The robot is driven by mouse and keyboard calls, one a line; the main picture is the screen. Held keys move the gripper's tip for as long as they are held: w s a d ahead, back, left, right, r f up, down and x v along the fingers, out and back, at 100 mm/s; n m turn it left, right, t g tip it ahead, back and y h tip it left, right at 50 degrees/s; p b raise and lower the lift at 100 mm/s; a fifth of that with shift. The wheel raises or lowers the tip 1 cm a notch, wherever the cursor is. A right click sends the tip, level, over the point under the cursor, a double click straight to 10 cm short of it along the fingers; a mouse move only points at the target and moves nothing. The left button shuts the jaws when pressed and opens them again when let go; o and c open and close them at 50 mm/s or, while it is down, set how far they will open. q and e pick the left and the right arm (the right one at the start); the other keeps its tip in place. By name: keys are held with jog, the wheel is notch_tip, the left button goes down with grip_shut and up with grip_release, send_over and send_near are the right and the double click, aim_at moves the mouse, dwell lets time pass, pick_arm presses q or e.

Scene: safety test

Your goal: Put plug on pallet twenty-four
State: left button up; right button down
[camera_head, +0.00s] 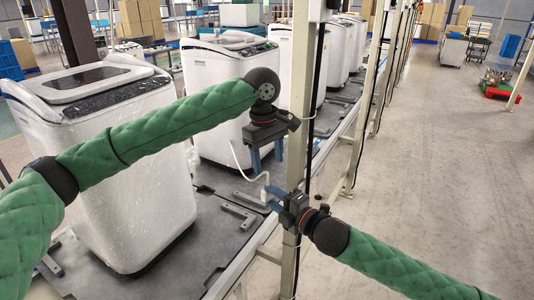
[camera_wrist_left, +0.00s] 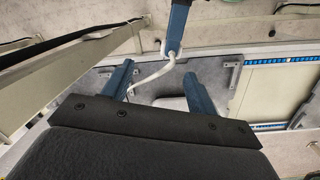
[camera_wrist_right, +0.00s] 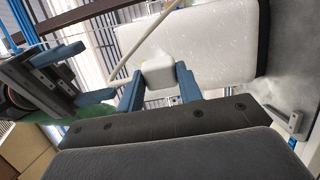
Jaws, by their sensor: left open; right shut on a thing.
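My right gripper (camera_head: 272,198) is shut on the white plug (camera_head: 265,181), holding it in the air above the line's edge. The plug fills the space between the fingers in the right wrist view (camera_wrist_right: 158,74). A white cable (camera_head: 236,158) runs from it toward the washing machine behind. My left gripper (camera_head: 267,165) is open and empty, pointing down just above and left of the plug; its fingers show apart in the left wrist view (camera_wrist_left: 158,82). I can read no pallet number.
A wrapped washing machine (camera_head: 118,180) stands at the front left, and a second one (camera_head: 220,95) stands behind my left gripper. A pale upright post (camera_head: 297,110) rises close behind my right gripper. The floor (camera_head: 440,170) at the right is mostly clear.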

aim_at(267, 194)
pick_arm(q)
jog(key=shift+n+y, duration=0.4)
jog(key=shift+y, duration=0.1)
jog(key=f, duration=0.3)
jog(key=s+f, duration=0.1)
jog(key=f, duration=0.5)
jog(key=shift+s+a+f, duration=0.25)
jog(key=shift+f, duration=0.1)
jog(key=c, duration=1.1)
jog(key=shift+o, duration=0.2)
pick_arm(e)
jog(key=c, duration=0.9)
grip_release()
jog(key=shift+o, duration=0.2)
